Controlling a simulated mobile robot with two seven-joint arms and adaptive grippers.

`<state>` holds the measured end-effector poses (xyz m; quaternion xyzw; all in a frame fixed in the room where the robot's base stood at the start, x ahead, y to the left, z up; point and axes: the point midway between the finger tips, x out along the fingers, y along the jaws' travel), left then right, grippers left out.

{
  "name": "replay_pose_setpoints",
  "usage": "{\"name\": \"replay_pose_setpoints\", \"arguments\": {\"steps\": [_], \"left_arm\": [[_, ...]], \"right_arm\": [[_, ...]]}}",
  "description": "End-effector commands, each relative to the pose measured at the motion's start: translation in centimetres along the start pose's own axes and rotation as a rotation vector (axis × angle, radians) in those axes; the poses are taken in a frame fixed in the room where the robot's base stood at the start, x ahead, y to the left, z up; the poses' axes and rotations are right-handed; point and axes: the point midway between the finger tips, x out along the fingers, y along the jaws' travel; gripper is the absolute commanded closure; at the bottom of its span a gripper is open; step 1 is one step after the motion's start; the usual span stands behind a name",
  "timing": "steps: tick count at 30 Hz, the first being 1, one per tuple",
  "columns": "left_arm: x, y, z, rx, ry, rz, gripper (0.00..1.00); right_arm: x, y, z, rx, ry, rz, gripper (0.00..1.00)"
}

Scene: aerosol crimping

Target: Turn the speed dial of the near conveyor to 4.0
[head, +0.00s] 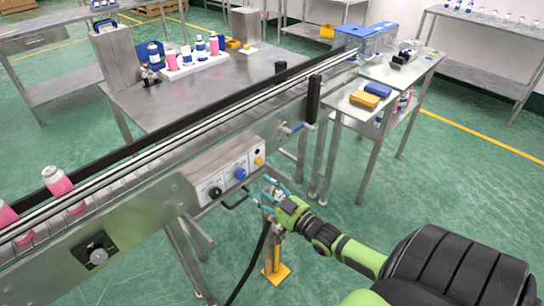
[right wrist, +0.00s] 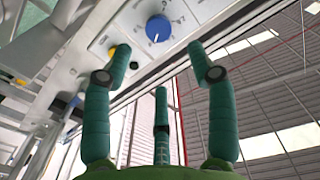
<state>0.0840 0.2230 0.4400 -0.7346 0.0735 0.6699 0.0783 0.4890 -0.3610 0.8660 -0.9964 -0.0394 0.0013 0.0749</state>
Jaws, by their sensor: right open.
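The near conveyor (head: 130,215) carries a control box with a blue dial (head: 240,174) between a black knob (head: 215,192) and a yellow button (head: 259,161). In the right wrist view the blue dial (right wrist: 158,28) has a white pointer line toward its lower edge and scale marks around it, too small to read surely. My right gripper (head: 268,191) is open and empty, just right of and below the box. In the right wrist view its spread fingers (right wrist: 159,52) point toward the panel, with the dial between and beyond the two upper fingertips, apparently untouched. My left gripper is not in view.
Pink cans (head: 57,181) stand on the belt at left. Another knob plate (head: 96,252) is on the conveyor's side. A black cable hangs below the box near a yellow-footed post (head: 275,272). A steel table (head: 150,105) with bottles stands behind. Green floor is clear at right.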

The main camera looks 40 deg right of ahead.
Motion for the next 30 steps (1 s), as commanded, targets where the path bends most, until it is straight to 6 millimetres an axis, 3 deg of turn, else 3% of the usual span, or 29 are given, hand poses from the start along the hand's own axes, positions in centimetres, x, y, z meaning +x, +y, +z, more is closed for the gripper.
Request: {"name": "replay_pose_setpoints", "arguments": {"steps": [6, 20, 23, 25, 28, 30], "left_arm": [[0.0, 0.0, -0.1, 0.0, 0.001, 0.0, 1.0], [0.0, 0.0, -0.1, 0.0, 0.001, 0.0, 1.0], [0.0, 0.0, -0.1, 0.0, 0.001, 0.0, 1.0], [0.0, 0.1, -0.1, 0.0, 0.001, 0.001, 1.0], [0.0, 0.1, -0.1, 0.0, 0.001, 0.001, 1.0], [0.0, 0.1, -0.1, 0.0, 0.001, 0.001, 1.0]], "right_arm": [[-2.5, 0.0, 0.0, 0.0, 0.001, -0.001, 0.42], [-3.1, 0.2, 0.7, -0.002, -0.014, 0.008, 0.42], [-4.0, 1.0, 4.6, -0.015, -0.1, 0.049, 0.42], [-5.5, 1.8, 9.6, -0.034, -0.218, 0.095, 0.42], [-9.9, 2.0, 19.3, -0.068, -0.46, 0.158, 0.42], [-14.2, 1.1, 26.1, -0.095, -0.652, 0.179, 0.42]]}}
